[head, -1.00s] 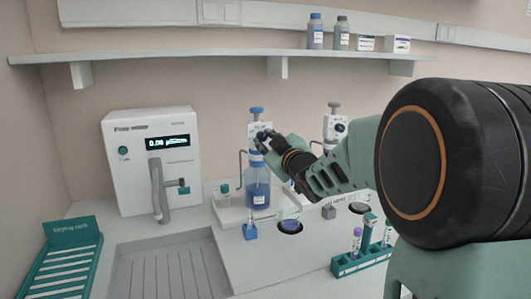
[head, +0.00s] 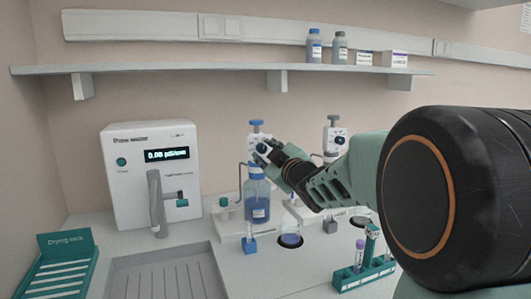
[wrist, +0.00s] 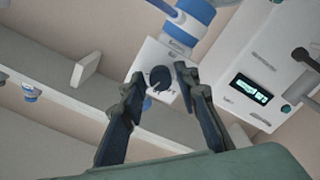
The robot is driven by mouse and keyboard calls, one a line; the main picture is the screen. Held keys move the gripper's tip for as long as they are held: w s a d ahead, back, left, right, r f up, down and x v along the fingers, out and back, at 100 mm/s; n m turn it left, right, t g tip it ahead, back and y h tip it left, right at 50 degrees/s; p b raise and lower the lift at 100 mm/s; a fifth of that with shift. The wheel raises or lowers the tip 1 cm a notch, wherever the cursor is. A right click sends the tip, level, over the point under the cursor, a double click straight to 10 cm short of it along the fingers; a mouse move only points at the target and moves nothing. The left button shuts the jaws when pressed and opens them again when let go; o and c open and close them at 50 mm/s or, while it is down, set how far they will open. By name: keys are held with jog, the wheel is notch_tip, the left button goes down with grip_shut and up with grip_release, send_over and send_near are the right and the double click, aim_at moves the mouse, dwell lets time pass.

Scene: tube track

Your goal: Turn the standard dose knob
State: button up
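A white dispenser head with a blue top (head: 256,127) sits on a bottle of blue liquid (head: 257,203). A dark round knob (wrist: 160,78) with a light pointer mark is on its white face in the wrist view. My gripper (wrist: 160,75) is open, with one fingertip on each side of the knob; I cannot tell whether they touch it. In the head view my gripper (head: 262,152) is in front of the dispenser head and hides the knob. A second dispenser (head: 332,135) with a grey top and dark knob stands to the right.
A white machine (head: 150,172) with a lit display stands at left. A teal rack (head: 66,268) is at front left, beside a grey drain tray (head: 165,280). A teal tube rack (head: 362,275) is at front right. A shelf (head: 200,69) runs above.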

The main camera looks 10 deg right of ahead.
jog(key=shift+o, duration=0.4)
jog(key=s+d, duration=0.1)
jog(key=s, duration=0.6)
jog(key=shift+s+d, duration=0.15)
jog(key=shift+d, duration=0.05)
